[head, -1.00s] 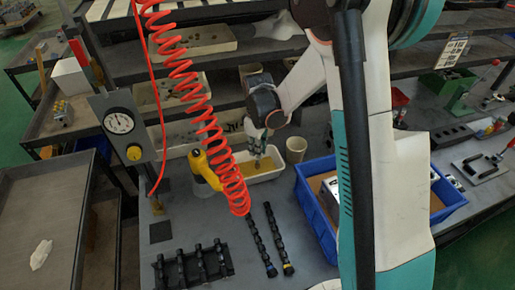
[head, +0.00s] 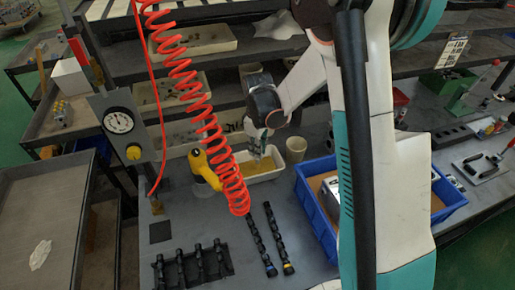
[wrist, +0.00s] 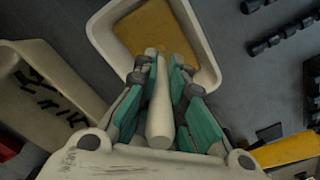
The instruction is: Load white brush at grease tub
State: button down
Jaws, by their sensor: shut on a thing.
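The grease tub is a white rectangular tray (head: 281,176) holding yellow-brown grease (head: 262,167), on the bench behind the red coiled hose. In the wrist view the tub's pale rim (wrist: 207,45) and grease (wrist: 150,28) show at the top. My gripper (head: 258,146) is above the tub, pointing down. It is shut on the white brush (wrist: 160,115), whose pale handle lies between the teal fingers. The brush's lower end points at the tub. I cannot tell whether its bristles touch the grease or carry any.
A pale cup (head: 296,149) stands right of the tub. A yellow tool (head: 203,170) and the red coiled hose (head: 205,115) are to its left. A blue crate (head: 317,213) is at right. Dark shafts (head: 270,240) and a black rack (head: 193,267) lie in front.

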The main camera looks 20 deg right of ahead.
jog(key=shift+r+p, duration=2.05)
jog(key=shift+r, duration=1.45)
